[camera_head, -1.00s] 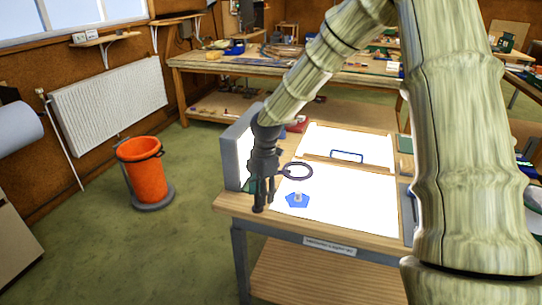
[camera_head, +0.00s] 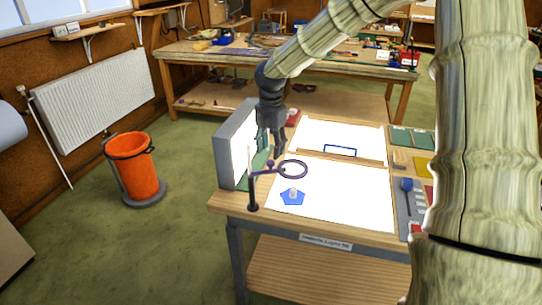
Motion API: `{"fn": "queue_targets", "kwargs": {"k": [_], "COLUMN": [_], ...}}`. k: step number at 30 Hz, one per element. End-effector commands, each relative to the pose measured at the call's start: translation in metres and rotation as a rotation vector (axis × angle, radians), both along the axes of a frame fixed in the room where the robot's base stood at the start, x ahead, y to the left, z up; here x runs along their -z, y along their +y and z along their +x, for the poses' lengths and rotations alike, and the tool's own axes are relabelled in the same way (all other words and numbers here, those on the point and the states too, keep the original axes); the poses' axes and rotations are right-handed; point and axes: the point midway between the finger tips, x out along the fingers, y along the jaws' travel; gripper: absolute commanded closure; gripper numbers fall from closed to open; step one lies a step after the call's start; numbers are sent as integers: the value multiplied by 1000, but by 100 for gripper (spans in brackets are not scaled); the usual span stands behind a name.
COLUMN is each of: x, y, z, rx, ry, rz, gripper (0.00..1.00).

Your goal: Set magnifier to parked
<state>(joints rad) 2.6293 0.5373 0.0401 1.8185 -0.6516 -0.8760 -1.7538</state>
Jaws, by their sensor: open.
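The magnifier is a dark purple ring (camera_head: 293,169) on a short purple arm, carried by a thin dark post (camera_head: 253,190) at the front left corner of the bench. Its ring appears over the left part of the white lit panel (camera_head: 340,200), behind a blue pentagonal piece (camera_head: 292,197) with a pale knob. My gripper (camera_head: 271,150) is open and empty, pointing down. Its fingertips appear just above and behind the magnifier's arm; whether they touch it I cannot tell.
A grey upright box (camera_head: 228,154) with a lit face stands left of my gripper. A board with a blue handle (camera_head: 339,150) lies behind the panel. Tools and coloured sheets lie at right. An orange bin (camera_head: 135,168) stands on the floor. My arm hides part of the right side.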

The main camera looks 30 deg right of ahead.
Motion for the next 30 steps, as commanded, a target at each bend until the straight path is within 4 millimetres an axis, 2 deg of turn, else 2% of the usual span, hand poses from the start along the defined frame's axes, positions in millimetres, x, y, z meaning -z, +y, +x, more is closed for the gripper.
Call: {"fn": "queue_targets", "kwargs": {"k": [4,10,16,24,30], "x": [20,39,48,49,48], "y": [0,-1,-1,-1,-1], "z": [-1,-1,-1,-1,-1], "rx": [0,1,1,2,2], "ry": [1,1,-1,-1,-1], "rz": [1,0,-1,-1,-1], "gripper": [54,54,54,54,91]}}
